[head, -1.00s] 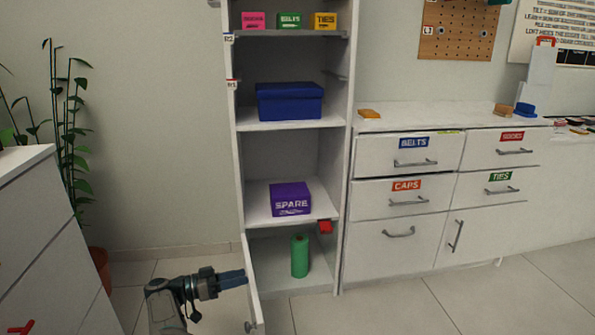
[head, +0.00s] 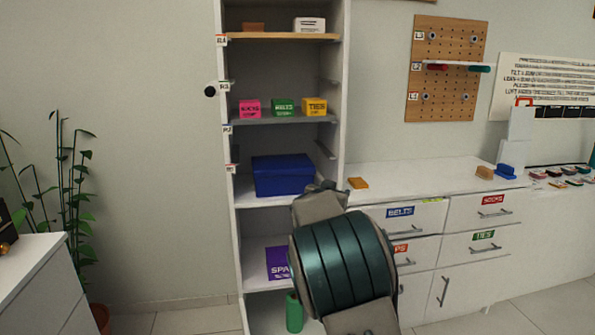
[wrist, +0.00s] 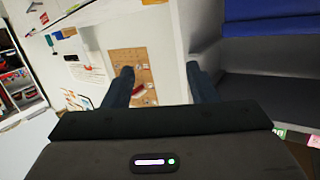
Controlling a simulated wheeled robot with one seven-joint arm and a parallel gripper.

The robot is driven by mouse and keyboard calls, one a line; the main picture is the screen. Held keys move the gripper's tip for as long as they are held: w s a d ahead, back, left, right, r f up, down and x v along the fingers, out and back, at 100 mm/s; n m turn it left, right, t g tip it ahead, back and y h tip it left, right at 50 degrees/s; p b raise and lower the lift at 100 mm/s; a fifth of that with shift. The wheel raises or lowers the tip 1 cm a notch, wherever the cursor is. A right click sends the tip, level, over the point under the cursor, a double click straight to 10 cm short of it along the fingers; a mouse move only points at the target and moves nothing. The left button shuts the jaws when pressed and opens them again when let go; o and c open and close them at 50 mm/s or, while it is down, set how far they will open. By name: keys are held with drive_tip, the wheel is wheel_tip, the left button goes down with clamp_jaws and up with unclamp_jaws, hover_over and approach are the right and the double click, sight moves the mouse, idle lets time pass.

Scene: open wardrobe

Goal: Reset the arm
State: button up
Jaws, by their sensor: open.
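My gripper (wrist: 162,84) shows in the wrist view with its two dark blue fingers spread apart and nothing between them. The pegboard shows beyond the gap, and the wardrobe's dark shelf space lies to the right of the fingers. In the head view my arm stands raised in front of the wardrobe (head: 344,110). It covers part of the middle shelves and the left drawers. The gripper's fingers cannot be made out in the head view.
A blue box (head: 283,175) sits on a wardrobe shelf beside my arm. A purple box (head: 277,263) and a green cylinder (head: 294,312) are partly hidden below. A drawer cabinet (head: 425,178) stands right, a pegboard (head: 447,105) above it. A white dresser (head: 35,265) stands left.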

drive_tip(key=s+r+n+g+y+p, duration=0.2)
drive_tip(key=s+r+y+p, duration=0.35)
drive_tip(key=s, duration=0.55)
drive_tip(key=s+r+n+g+y+p, duration=0.35)
drive_tip(key=s+r+p, duration=0.2)
drive_tip(key=s, duration=0.55)
drive_tip(key=s+d+f+g+h+p, duration=0.1)
drive_tip(key=s+d+g+p, duration=0.1)
drive_tip(key=s, duration=1.1)
drive_tip(key=s+d+g+h+p, duration=0.1)
drive_tip(key=s+g+p, duration=0.3)
drive_tip(key=s, duration=1)
drive_tip(key=shift+d+f+p, duration=0.4)
drive_tip(key=shift+d+p, duration=0.3)
drive_tip(key=shift+p, duration=0.15)
drive_tip(key=shift+w, duration=0.15)
drive_tip(key=c, duration=0.3)
drive_tip(key=shift+c, duration=0.2)
